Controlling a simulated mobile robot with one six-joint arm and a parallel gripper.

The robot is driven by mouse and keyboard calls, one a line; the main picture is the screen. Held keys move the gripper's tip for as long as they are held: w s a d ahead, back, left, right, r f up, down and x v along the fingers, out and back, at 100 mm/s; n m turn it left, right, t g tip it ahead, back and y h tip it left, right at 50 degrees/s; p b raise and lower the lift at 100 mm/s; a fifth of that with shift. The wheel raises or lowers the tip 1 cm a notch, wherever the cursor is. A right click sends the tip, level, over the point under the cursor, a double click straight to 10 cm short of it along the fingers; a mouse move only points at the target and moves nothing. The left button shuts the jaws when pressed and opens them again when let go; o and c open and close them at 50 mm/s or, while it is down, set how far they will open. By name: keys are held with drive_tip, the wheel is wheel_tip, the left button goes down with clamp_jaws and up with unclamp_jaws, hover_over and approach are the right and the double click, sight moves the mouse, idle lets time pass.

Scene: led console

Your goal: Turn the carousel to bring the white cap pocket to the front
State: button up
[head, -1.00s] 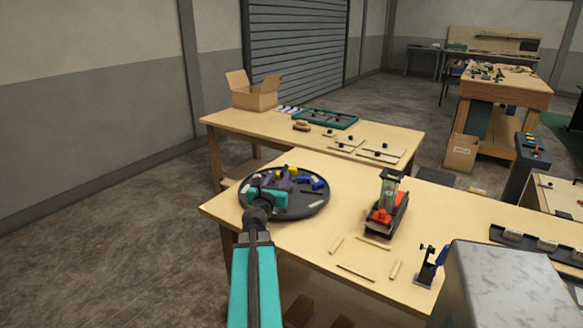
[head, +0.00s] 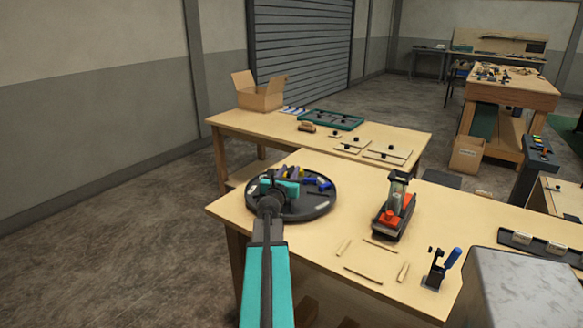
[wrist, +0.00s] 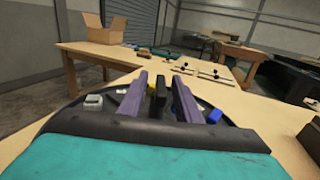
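The carousel is a dark round disc (head: 318,207) near the left corner of the front table, with small coloured pieces on it. In the wrist view, a pale grey-white piece (wrist: 93,102) sits on its left part, a blue piece (wrist: 214,116) on its right, and a bit of yellow (wrist: 153,69) shows farther back. I cannot tell whether the pale piece marks the white cap pocket. My gripper (wrist: 159,92) is over the carousel. Its purple fingers are apart, with a dark upright post (wrist: 160,98) between them and gaps on both sides. My gripper hides the near part of the disc.
A red and black device (head: 394,208) stands right of the carousel, with thin wooden strips (head: 363,276) in front. A small stand with a blue handle (head: 440,268) is farther right. A second table behind holds a cardboard box (head: 259,96) and a green tray (head: 332,120).

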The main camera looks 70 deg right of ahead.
drive_tip(key=shift+w+d, duration=0.2)
drive_tip(key=shift+d, duration=1.1)
drive_tip(key=shift+w+d, duration=0.15)
drive_tip(key=shift+d, duration=1.1)
